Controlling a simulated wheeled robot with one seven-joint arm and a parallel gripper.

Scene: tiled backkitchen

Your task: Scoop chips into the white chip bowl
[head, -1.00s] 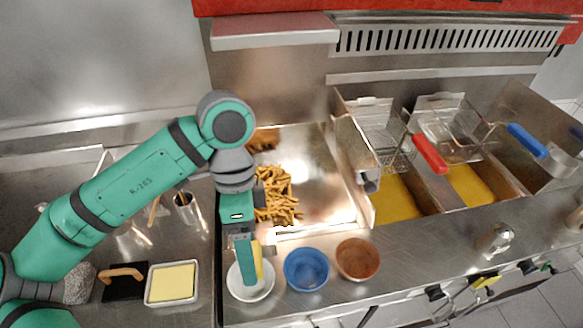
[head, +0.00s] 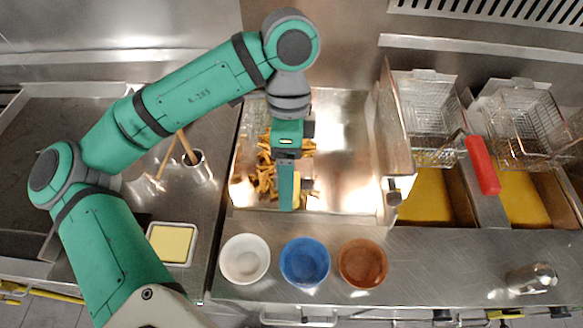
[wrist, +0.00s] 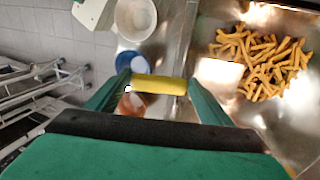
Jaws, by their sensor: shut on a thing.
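The white chip bowl (head: 245,270) stands at the left of a row of three bowls on the steel counter. It looks empty, and it shows at the top of the wrist view (wrist: 136,18). A loose pile of golden chips (head: 265,180) lies in the steel chip tray (head: 345,165); the pile also shows in the wrist view (wrist: 262,65). My gripper (head: 288,200) is over the tray's front, beside the chips. It is shut on a yellow handle (wrist: 158,84), seemingly the scoop's. The scoop's metal part is hard to make out against the shiny steel.
A blue bowl (head: 305,262) and a brown bowl (head: 362,263) stand right of the white one. Fryer baskets, one with a red handle (head: 482,165), hang over yellow oil (head: 423,195) at the right. A metal pot with utensils (head: 199,168) and a yellow block tray (head: 172,243) stand left.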

